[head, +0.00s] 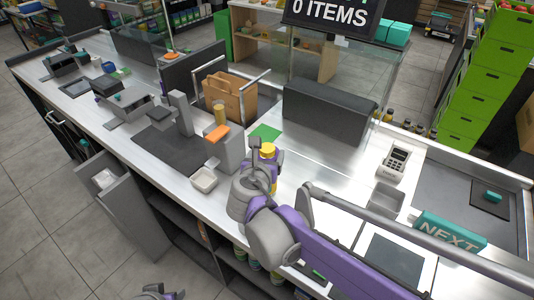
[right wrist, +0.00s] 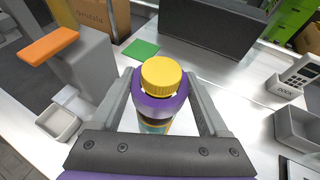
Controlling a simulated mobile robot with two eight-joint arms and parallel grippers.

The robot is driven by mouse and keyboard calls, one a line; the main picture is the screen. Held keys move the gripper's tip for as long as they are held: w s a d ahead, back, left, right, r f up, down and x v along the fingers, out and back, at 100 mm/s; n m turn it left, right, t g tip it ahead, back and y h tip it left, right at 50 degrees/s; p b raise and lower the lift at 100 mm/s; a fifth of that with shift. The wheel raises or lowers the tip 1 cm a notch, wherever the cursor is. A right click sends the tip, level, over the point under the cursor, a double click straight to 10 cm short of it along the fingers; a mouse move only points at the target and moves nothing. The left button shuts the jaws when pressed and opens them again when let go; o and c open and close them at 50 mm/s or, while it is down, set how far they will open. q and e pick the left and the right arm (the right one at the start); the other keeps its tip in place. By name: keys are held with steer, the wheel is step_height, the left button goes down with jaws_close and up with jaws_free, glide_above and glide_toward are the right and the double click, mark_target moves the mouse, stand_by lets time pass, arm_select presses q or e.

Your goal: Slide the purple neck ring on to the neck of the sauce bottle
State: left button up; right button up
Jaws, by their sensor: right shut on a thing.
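The sauce bottle stands upright on the counter, its yellow cap (right wrist: 162,74) uppermost; the cap also shows in the head view (head: 267,150). The purple neck ring (right wrist: 160,107) surrounds the bottle just below the cap. A small gap shows between ring and cap at the sides. How far down the neck the ring sits, I cannot tell. My right gripper (right wrist: 160,92) is shut on the ring, one finger on each side. In the head view the right gripper hides most of the bottle. Part of my left gripper (head: 155,293) shows at the bottom edge; its fingers are unclear.
A grey block with an orange top (right wrist: 48,46) and a white tray (right wrist: 58,122) stand left of the bottle. A green mat (right wrist: 141,49) and a dark grey panel (right wrist: 213,33) lie behind. A card reader (head: 391,162) stands to the right.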

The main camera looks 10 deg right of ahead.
mark_target(267, 149)
arm_select(q)
steer(key=shift+s+f, duration=0.1)
steer(key=shift+f, duration=0.2)
arm_select(e)
steer(key=shift+f, duration=0.4)
stand_by(1.2)
steer(key=o, duration=0.7)
arm_select(q)
steer(key=shift+r, duration=0.1)
arm_select(e)
steer(key=shift+r, duration=0.15)
steer(key=shift+r+p, duration=1.2)
steer(key=shift+r, duration=1.05)
arm_select(q)
step_height(267, 149, up, 6)
steer(key=w+p, duration=0.1)
steer(key=w, duration=0.1)
steer(key=shift+w+p, duration=0.2)
steer(key=shift+p, duration=0.2)
arm_select(e)
steer(key=shift+r, duration=1.7)
